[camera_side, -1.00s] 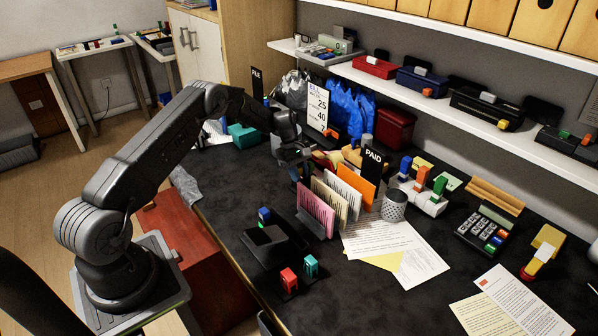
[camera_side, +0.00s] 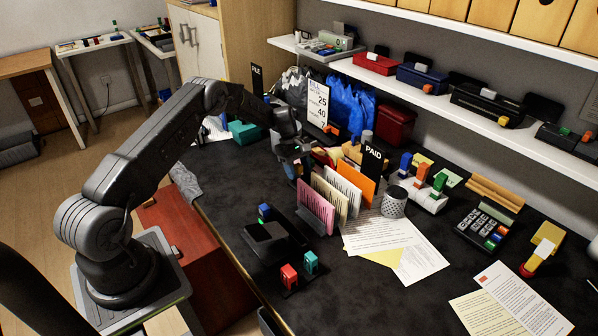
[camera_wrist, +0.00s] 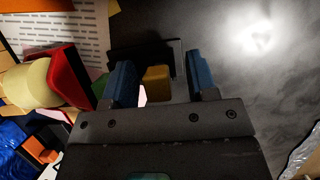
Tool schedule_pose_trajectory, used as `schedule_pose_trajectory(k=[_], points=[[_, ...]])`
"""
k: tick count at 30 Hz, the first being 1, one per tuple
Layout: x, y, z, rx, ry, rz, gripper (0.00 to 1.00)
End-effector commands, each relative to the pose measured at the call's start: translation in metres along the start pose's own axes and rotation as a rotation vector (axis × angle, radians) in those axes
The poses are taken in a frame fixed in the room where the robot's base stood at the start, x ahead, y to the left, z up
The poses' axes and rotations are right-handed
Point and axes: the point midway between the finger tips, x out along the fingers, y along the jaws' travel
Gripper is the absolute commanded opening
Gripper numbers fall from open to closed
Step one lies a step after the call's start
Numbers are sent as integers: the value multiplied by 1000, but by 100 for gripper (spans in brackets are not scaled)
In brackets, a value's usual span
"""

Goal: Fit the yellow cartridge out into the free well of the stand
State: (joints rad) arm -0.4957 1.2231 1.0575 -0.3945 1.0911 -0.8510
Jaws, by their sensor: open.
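In the wrist view a yellow block (camera_wrist: 157,82), which looks like the yellow cartridge, lies between my gripper's (camera_wrist: 162,68) two blue fingers, nearer the left one. The fingers are apart and a gap shows on its right side. A dark part (camera_wrist: 140,58) lies just beyond the block. In the side view my gripper (camera_side: 292,157) points down behind the file rack, and the cartridge is hidden there. A small black stand (camera_side: 290,291) near the desk's front edge holds a red cartridge (camera_side: 289,277) and a teal cartridge (camera_side: 310,262). I cannot make out its free well.
A rack of folders (camera_side: 318,208) with a PAID sign (camera_side: 373,160) stands right of my gripper. A black device (camera_side: 266,237) sits behind the stand. A mesh cup (camera_side: 394,202) stands among papers.

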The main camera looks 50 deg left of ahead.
Motion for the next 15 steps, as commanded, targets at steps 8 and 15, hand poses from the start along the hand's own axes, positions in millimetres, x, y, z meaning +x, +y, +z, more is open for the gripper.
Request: schedule_pose_trajectory(k=[8,15], points=[[-58,1,-1,0,3,6,52],[-106,0,0,-1,2,3,52]])
